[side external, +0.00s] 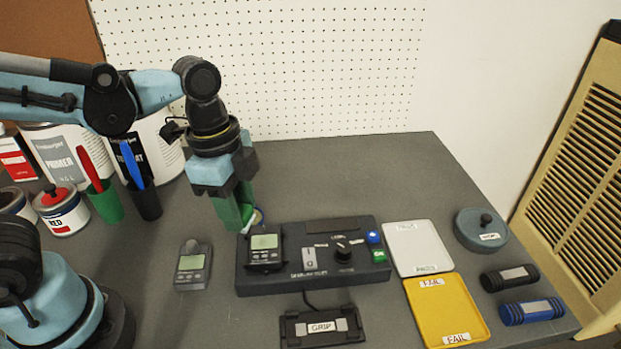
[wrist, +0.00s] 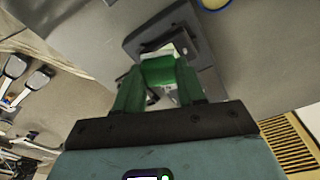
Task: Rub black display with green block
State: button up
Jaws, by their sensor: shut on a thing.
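My gripper (side external: 240,216) points down behind the upper left corner of the dark console (side external: 310,284). In the wrist view, its two green fingers (wrist: 160,88) are closed on a green block (wrist: 159,71). In the side view the fingers mostly hide the block. A black meter with a small greenish display (side external: 265,242) sits in the left part of the console, just in front of and below the fingertips. I cannot tell whether the block touches anything. A second, grey meter with a display (side external: 191,263) lies on the table left of the console.
The console has a knob, a switch and blue and green buttons. A white tray (side external: 404,236) and a yellow FAIL tray (side external: 478,322) lie to its right. A GRIP pad (side external: 294,338) lies in front. Paint cans and pen cups stand at the left. The table behind the console is clear.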

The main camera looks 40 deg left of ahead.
jog(key=shift+r, duration=1.6)
